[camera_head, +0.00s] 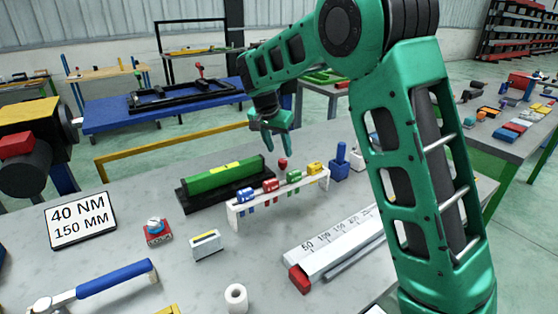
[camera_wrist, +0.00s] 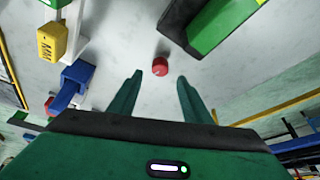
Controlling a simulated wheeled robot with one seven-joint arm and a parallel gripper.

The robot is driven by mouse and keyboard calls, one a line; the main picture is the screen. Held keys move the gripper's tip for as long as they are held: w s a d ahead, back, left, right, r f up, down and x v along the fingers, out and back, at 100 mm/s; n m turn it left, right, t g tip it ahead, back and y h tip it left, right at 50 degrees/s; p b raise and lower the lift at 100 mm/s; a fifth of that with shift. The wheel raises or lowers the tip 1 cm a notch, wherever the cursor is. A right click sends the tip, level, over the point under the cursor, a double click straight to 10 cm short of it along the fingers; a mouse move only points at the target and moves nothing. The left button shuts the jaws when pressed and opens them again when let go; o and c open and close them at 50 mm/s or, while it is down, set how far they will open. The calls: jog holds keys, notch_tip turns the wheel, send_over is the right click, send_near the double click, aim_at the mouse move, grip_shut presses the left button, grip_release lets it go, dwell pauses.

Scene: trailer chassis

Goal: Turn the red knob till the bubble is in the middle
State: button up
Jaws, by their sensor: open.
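The red knob (camera_head: 283,163) stands on the grey table just past the right end of a green level bar (camera_head: 215,176). The bar lies on a black base, with a small yellow window (camera_head: 231,166) on top; the bubble is too small to make out. My gripper (camera_head: 276,142) is open and empty, pointing down above the knob and apart from it. In the wrist view, the knob (camera_wrist: 160,66) shows between and just beyond the two fingertips (camera_wrist: 160,77). The green bar's end (camera_wrist: 215,22) is at the top right there.
A white rack (camera_head: 280,199) with small colored tags stands in front of the knob. A blue block with a peg (camera_head: 340,164) is to the right. A long scale (camera_head: 335,240), a sign (camera_head: 80,220) and a blue-handled tool (camera_head: 115,279) lie nearer.

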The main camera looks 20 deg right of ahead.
aim_at(283, 161)
jog(key=x, duration=0.6)
